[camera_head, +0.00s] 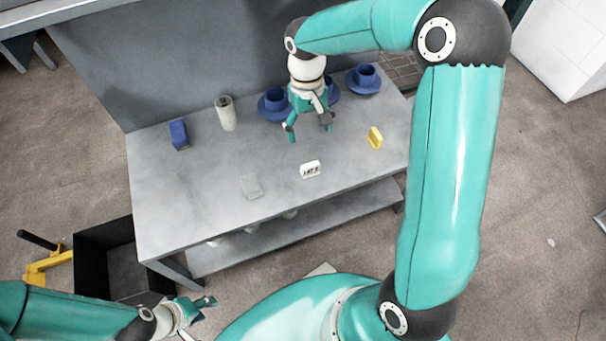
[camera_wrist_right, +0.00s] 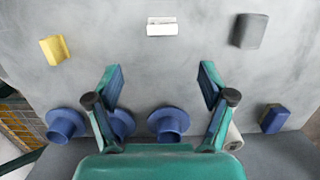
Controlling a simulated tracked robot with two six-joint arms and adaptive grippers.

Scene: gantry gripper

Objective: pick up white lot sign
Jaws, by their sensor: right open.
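The white lot sign (camera_head: 311,170) stands on the grey table (camera_head: 200,205) near its front middle, with dark lettering on its face. In the right wrist view the white lot sign (camera_wrist_right: 162,27) lies beyond the fingers, near the top middle. My right gripper (camera_head: 309,134) is open and empty above the table, behind the sign and apart from it. Its two spread fingers also show in the right wrist view (camera_wrist_right: 161,88). My left gripper (camera_head: 203,308) is at the lower left, off the table's front; its fingers are too small to judge.
A yellow block (camera_head: 375,138) is right of the sign, a grey slab (camera_head: 251,186) left. Blue cups on saucers (camera_head: 363,79), a beige cylinder (camera_head: 226,113) and a blue block (camera_head: 179,134) stand at the back. A black bin (camera_head: 105,235) is left of the table.

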